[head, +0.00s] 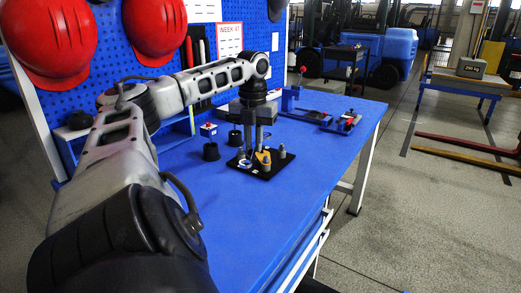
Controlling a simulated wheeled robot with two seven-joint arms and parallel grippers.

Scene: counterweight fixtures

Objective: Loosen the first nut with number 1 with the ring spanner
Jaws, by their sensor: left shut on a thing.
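My left gripper (254,147) points straight down over a small black plate (262,174) on the blue bench. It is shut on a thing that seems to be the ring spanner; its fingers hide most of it. A pale ring shape (244,163) shows low at the left of the fingers, close to the plate; I cannot tell whether it sits around a nut. Grey nut posts (282,152) stand upright on the plate, and a yellow-orange piece (264,158) shows beside the fingers. The numbers are too small to read. My right gripper is not in view.
Black cups (211,152) and a small box (208,130) stand left of the plate. A fixture with red knobs (325,119) lies farther back on the blue bench (290,205). Red helmets (152,25) hang on the pegboard. The bench's front right is clear.

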